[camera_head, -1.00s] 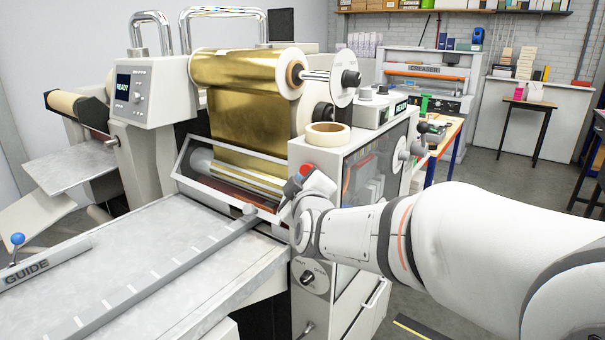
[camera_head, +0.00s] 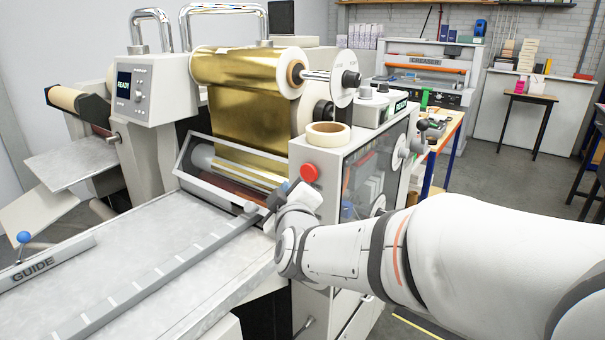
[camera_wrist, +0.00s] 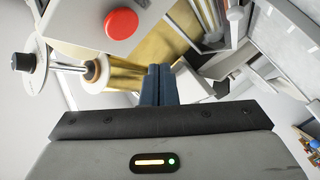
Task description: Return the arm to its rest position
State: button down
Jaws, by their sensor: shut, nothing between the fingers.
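My white arm reaches in from the right in the head view. My gripper (camera_head: 278,190) is in front of the foil machine, by the end of the grey guide bar and near the red button (camera_head: 309,173). In the wrist view my gripper (camera_wrist: 158,70) shows two dark fingers pressed together with nothing between them. The red button (camera_wrist: 121,23) shows above and left of the fingers there, apart from them. The gold foil roll (camera_head: 245,70) is behind the gripper in the head view.
The flat metal feed table (camera_head: 140,250) with its guide bar (camera_head: 150,275) lies just left of my gripper. A tape roll (camera_head: 328,134) sits on the machine's side cabinet. A creaser (camera_head: 425,75) and side tables stand behind. Grey floor (camera_head: 490,170) is open at right.

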jog(key=s+d+f+m+g+h, duration=0.1)
jog(key=s+d+f+m+g, duration=0.4)
jog(key=s, duration=0.7)
jog(key=s+d+f+m+g+h, duration=0.1)
jog(key=s+d+f+m+g, duration=0.5)
jog(key=s+d+f+g, duration=0.3)
jog(key=s+d, duration=0.2)
jog(key=shift+s, duration=0.4)
